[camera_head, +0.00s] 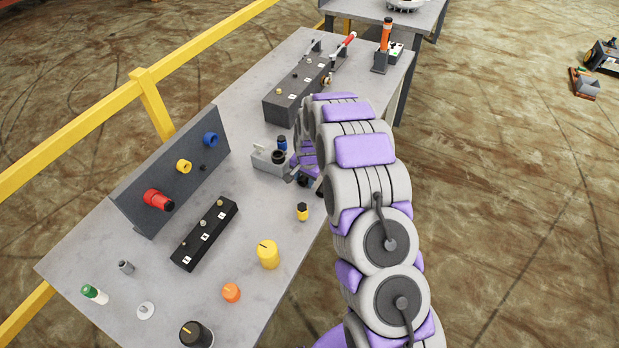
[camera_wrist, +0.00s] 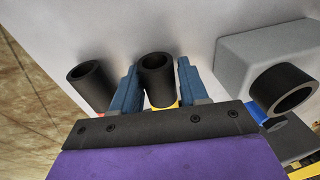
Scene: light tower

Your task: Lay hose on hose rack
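My gripper (camera_wrist: 158,88) shows two blue fingers in the wrist view. They stand on either side of a short black tube end (camera_wrist: 157,66), with some yellow beneath it. I cannot tell whether the fingers press on it. A second black tube end (camera_wrist: 88,85) stands just left of the fingers, apart from them. A grey block with a black ring (camera_wrist: 283,88) is at the right; it also shows in the head view as a grey fixture (camera_head: 262,162) on the table. My arm hides most of the gripper in the head view. I cannot pick out the hose or hose rack with certainty.
The grey table (camera_head: 95,262) holds a slanted panel (camera_head: 143,205) with red, yellow and blue fittings, a black switch box (camera_head: 205,233), a dark lever box (camera_head: 298,90) and several small knobs. A yellow rail (camera_head: 60,150) runs behind.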

